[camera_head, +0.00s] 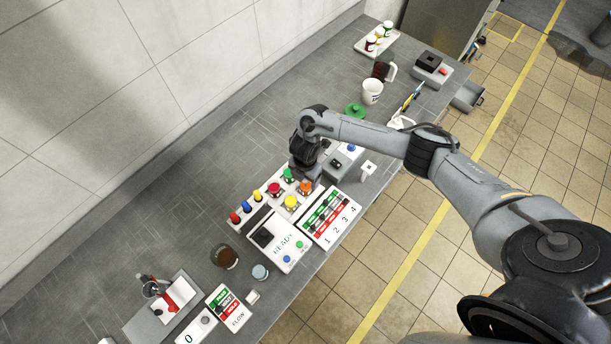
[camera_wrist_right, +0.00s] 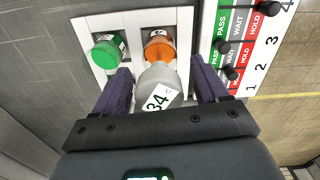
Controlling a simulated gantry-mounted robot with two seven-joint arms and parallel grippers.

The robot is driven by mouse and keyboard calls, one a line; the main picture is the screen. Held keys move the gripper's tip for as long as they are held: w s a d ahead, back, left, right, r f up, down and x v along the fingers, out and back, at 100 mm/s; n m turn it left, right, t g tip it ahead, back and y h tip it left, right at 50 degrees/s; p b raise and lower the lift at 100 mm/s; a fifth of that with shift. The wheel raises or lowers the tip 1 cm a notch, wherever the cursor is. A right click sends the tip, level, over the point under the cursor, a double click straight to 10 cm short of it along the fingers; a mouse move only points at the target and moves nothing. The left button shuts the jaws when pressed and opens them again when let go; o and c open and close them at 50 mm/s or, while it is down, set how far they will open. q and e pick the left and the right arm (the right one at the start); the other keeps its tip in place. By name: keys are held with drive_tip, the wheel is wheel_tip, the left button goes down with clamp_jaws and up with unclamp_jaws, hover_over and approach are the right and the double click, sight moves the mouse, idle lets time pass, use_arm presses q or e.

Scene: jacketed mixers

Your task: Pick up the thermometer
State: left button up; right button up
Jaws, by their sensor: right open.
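My right gripper (camera_head: 304,178) is above the white panel of coloured knobs in the head view, with its fingertips mostly hidden by its body. In the right wrist view the gripper (camera_wrist_right: 160,72) is open, one dark finger at each side. Between the fingers is a grey rounded piece with a white tag reading "34 C" (camera_wrist_right: 155,92), which I take to be the thermometer. A gap shows beside it at the right finger; I cannot tell whether the left finger touches it. I cannot make it out in the head view. My left gripper is not in view.
An orange knob (camera_wrist_right: 159,46) is just beyond the grey piece, and a green knob (camera_wrist_right: 106,52) is to its left. A PASS/WAIT/HOLD board (camera_head: 332,216) lies close by. A white mug (camera_head: 372,92) stands farther back.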

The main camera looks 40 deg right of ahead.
drive_tip(key=shift+f, duration=0.5)
drive_tip(key=c, duration=1.2)
drive_tip(key=shift+r, duration=0.1)
wheel_tip(320, 180, up, 6)
drive_tip(key=shift+w+f+p, duration=0.1)
drive_tip(key=shift+p, duration=0.2)
wheel_tip(320, 180, up, 5)
drive_tip(key=p, duration=0.2)
drive_tip(key=shift+f+p, duration=0.2)
drive_tip(key=shift+p, duration=0.15)
wheel_tip(320, 180, up, 10)
drive_tip(key=p, duration=0.8)
drive_tip(key=shift+f+p, duration=0.25)
drive_tip(key=shift+p, duration=0.1)
